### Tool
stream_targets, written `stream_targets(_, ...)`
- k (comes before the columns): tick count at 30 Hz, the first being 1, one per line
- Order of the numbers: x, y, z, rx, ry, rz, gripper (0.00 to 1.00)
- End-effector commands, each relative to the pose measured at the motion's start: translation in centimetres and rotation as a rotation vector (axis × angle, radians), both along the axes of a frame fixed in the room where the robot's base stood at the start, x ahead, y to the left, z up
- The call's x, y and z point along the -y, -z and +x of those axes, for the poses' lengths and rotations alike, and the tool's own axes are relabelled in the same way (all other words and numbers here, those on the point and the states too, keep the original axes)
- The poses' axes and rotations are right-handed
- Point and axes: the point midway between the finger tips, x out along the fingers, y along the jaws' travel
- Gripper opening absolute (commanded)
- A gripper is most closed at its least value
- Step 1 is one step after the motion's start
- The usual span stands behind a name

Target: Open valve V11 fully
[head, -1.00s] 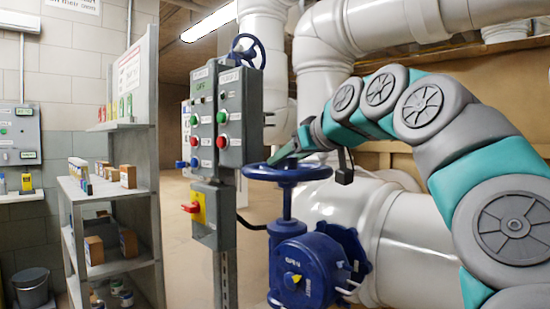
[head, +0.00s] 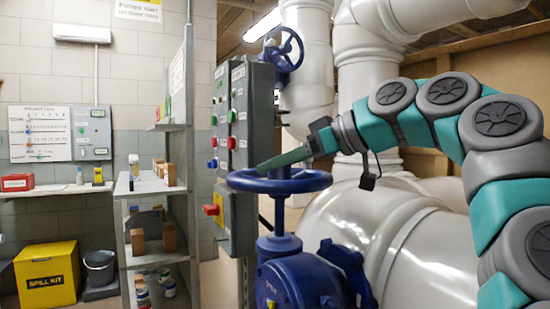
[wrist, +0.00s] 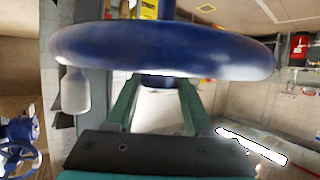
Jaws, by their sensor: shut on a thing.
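A blue handwheel (head: 305,183) lies level on top of a blue valve gearbox (head: 295,280) in front of the large white pipes. I can read no V11 tag. A small yellow pointer (head: 270,304) shows on the gearbox at the bottom edge.
A grey control box (head: 240,130) on a post stands close left of the handwheel. Shelves (head: 155,190), a yellow spill kit box (head: 47,275) and a bucket (head: 99,268) are farther left. White pipes (head: 400,235) fill the right. A second blue handwheel (head: 284,48) is behind.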

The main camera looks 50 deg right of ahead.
Motion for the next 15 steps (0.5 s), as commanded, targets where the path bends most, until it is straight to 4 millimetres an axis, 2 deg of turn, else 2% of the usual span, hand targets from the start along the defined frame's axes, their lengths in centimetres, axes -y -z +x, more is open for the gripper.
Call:
stream_targets(1, 0.07, -0.46, -0.01, 0.008, -0.009, 0.001, 0.00)
stream_targets(15, -0.02, -0.34, -0.09, 0.008, -0.041, -0.002, 0.00)
